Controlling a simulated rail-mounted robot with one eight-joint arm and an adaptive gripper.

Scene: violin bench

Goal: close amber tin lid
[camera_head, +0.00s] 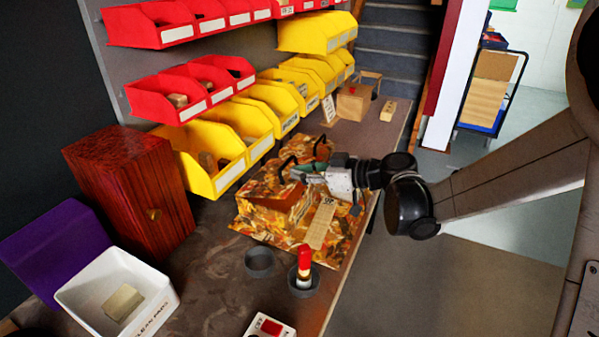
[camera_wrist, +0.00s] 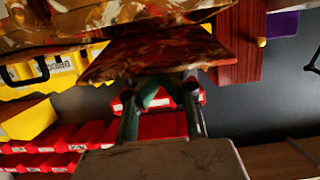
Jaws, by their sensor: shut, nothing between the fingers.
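The amber tin (camera_head: 262,217) is a mottled orange-brown box on the bench, left of and below my gripper in the head view. In the wrist view a mottled panel (camera_wrist: 150,52), which looks like its lid, slants just in front of my fingertips. I cannot tell how far the lid stands open or whether the fingers touch it. My gripper (camera_head: 297,174) is shut and empty over the tin's far side; its fingers also show in the wrist view (camera_wrist: 160,82). Part of the tin is hidden behind the gripper.
Yellow bins (camera_head: 213,160) and red bins (camera_head: 184,90) line the wall behind. A dark red cabinet (camera_head: 130,195) and a white tray (camera_head: 90,287) stand left. A red-topped item (camera_head: 304,262) stands in a grey cup near the front edge. A tan strip (camera_head: 321,224) lies right of the tin.

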